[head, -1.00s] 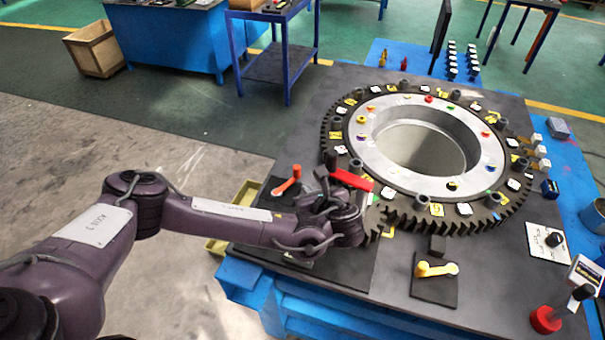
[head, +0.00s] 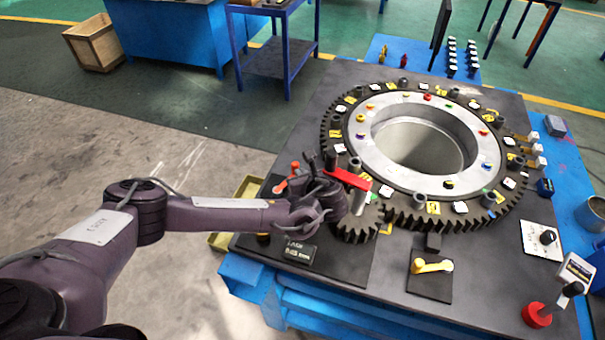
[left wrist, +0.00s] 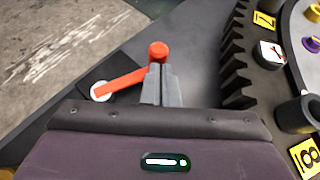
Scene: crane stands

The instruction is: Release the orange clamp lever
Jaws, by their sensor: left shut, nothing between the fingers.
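The orange clamp lever (head: 282,186) is on the dark plate left of the small gear in the head view. In the left wrist view the lever (left wrist: 122,84) slants from a pale pivot at lower left up to a round knob at upper right. My left gripper (head: 298,180) is beside the lever in the head view, partly hidden by its own wrist. In the left wrist view its grey fingers (left wrist: 160,72) are together and empty, just below the knob and overlapping the lever's right end. I cannot tell whether they touch it. My right gripper is not in view.
A red bar (head: 349,180) stands close to the right of my left wrist. The large toothed ring (head: 463,218) fills the table's middle. A yellow lever (head: 432,266) sits on a front plate. A red-based post (head: 537,315) stands at front right.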

